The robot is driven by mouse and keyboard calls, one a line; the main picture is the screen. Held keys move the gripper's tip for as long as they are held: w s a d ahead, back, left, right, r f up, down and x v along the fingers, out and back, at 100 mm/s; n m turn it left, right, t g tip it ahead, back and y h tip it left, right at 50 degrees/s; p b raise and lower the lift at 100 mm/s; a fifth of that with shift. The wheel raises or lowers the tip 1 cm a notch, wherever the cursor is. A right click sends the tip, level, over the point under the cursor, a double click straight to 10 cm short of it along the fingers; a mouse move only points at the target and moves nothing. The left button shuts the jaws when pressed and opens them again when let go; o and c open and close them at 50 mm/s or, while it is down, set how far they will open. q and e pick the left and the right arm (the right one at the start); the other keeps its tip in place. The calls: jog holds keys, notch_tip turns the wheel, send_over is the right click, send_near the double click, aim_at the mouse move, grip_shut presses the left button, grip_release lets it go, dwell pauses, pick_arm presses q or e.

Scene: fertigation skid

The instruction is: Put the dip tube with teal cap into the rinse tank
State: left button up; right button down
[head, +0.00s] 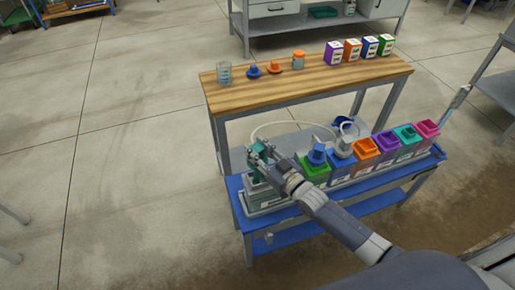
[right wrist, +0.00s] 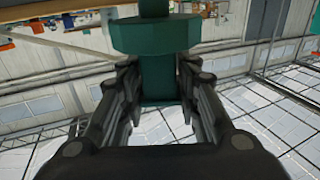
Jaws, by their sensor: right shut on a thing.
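My right gripper (head: 261,158) is shut on the teal cap (right wrist: 154,34) of the dip tube. A pale hose (head: 285,124) loops behind the gripper. My left gripper is not in view.
On the blue bench (head: 238,204), a row of tanks runs right: green (head: 316,169), blue, orange (head: 365,149), purple, teal (head: 408,135) and pink. Blue and grey caps stand over two of them. A wooden table (head: 305,82) behind holds a beaker, caps and several boxes.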

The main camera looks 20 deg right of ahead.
jog(key=shift+f+b, duration=3.15)
jog(key=shift+f, duration=1)
jog(key=c, duration=1.1)
grip_release()
jog(key=shift+s, duration=0.1)
jog(key=v, duration=1.2)
